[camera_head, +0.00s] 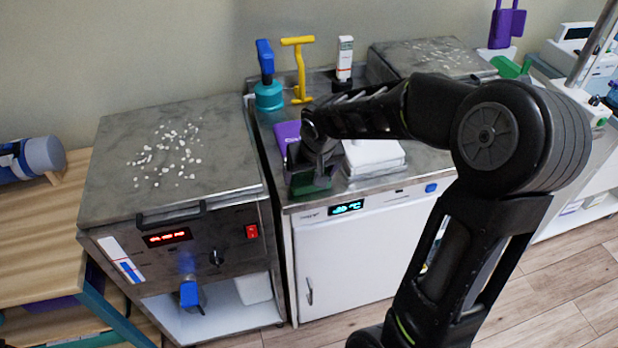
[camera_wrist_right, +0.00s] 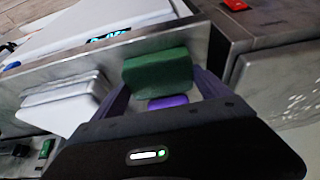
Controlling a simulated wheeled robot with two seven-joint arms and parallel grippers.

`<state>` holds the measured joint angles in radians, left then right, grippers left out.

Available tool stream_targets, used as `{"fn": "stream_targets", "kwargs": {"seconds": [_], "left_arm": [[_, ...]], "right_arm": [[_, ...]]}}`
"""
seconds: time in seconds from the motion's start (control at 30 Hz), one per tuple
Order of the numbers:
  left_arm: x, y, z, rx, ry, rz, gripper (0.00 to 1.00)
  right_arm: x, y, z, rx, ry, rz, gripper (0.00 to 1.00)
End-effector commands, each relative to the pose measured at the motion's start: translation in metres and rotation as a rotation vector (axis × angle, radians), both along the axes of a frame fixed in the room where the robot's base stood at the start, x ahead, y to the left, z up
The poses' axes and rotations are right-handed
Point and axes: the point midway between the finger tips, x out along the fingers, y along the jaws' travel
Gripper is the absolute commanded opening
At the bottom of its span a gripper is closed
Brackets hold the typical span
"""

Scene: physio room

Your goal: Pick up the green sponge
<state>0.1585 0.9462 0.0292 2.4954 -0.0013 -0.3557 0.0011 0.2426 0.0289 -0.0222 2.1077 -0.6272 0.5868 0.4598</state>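The green sponge (camera_wrist_right: 157,73) is a dark green block between the two finger ends of my right gripper (camera_wrist_right: 160,85) in the wrist view. The fingers stand at its left and right sides; whether they press on it cannot be told. In the head view the gripper (camera_head: 312,165) points down over the counter, and the sponge (camera_head: 311,184) shows under it, near the counter's front edge. Whether it rests on the counter or is just above it is unclear. My left gripper is in neither view.
The steel counter (camera_head: 267,150) also holds a purple object (camera_head: 287,134), a white stack (camera_head: 373,157), a teal bottle with a blue top (camera_head: 268,94), a yellow T-handle (camera_head: 299,68) and a white tube (camera_head: 345,58). A steel heater unit (camera_head: 112,195) stands close at left.

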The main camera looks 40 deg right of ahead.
Motion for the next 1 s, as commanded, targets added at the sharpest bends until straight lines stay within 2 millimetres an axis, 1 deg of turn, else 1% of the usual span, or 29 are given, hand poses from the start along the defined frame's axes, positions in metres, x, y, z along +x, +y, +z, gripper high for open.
{"fn": "stream_targets", "kwargs": {"seconds": [0.03, 0.4, 0.63, 0.73, 0.87, 1.0], "left_arm": [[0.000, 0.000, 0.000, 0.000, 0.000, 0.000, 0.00], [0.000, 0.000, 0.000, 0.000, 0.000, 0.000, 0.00], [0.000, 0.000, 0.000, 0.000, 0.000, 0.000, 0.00], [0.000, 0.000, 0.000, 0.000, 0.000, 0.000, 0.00], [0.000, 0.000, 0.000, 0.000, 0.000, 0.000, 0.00], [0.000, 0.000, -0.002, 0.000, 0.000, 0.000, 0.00]], "right_arm": [[0.000, 0.000, 0.000, 0.000, 0.000, 0.000, 0.77], [0.000, 0.000, 0.000, 0.000, 0.000, 0.000, 0.48], [0.000, 0.000, 0.001, 0.000, -0.001, 0.000, 0.48], [0.000, 0.000, 0.007, 0.000, -0.002, -0.001, 0.48], [0.001, 0.000, 0.023, -0.001, -0.004, -0.001, 0.48], [0.001, 0.000, 0.050, -0.001, -0.006, -0.001, 0.48]]}}
